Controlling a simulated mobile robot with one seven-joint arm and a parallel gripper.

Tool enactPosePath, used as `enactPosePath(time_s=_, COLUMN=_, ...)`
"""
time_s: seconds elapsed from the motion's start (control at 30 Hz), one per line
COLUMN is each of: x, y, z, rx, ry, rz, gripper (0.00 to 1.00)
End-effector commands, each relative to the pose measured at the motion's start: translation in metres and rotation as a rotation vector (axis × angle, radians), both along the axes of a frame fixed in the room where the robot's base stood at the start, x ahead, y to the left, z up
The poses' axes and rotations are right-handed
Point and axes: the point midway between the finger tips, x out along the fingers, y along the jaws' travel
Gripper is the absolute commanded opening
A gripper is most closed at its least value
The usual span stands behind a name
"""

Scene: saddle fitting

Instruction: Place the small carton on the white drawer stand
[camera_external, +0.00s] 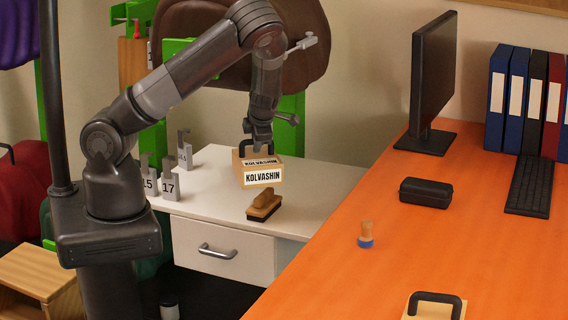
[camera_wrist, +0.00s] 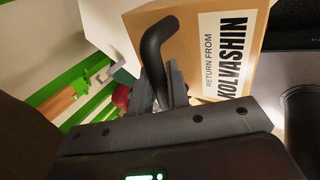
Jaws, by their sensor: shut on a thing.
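The small carton (camera_external: 262,172) is a brown box with a white KOLVASHIN label and a dark handle on top. My gripper (camera_external: 258,146) is shut on the carton's handle and holds it above the white drawer stand (camera_external: 205,206). The stand has a white top and a front drawer with a grey handle. In the wrist view the carton (camera_wrist: 185,45) fills the upper middle, and its dark handle (camera_wrist: 152,45) runs down to the jaws (camera_wrist: 165,95). The carton looks roughly level; its gap above the stand is hard to judge.
A wooden brush (camera_external: 264,204) lies on the stand just below and in front of the carton. Numbered grey tags (camera_external: 168,178) stand at the stand's left. The orange desk (camera_external: 395,245) to the right holds a stamp (camera_external: 366,235), a black case (camera_external: 425,192) and a monitor (camera_external: 433,75).

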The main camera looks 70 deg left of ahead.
Motion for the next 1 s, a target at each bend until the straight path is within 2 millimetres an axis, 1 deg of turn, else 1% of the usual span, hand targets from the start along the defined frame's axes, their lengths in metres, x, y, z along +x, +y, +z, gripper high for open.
enactPosePath(time_s=0.03, x=-0.008, y=0.013, z=-0.003, rx=-0.001, ry=-0.001, rz=0.032, gripper=0.0)
enactPosePath(time_s=0.1, x=-0.018, y=0.025, z=-0.006, rx=0.0, ry=-0.001, rz=0.065, gripper=0.0)
enactPosePath(time_s=0.23, x=-0.029, y=0.04, z=-0.01, rx=-0.001, ry=-0.001, rz=0.105, gripper=0.0)
enactPosePath(time_s=0.47, x=-0.038, y=0.057, z=-0.018, rx=-0.001, ry=0.0, rz=0.13, gripper=0.0)
enactPosePath(time_s=1.0, x=-0.055, y=0.126, z=-0.061, rx=-0.001, ry=0.0, rz=0.13, gripper=0.0)
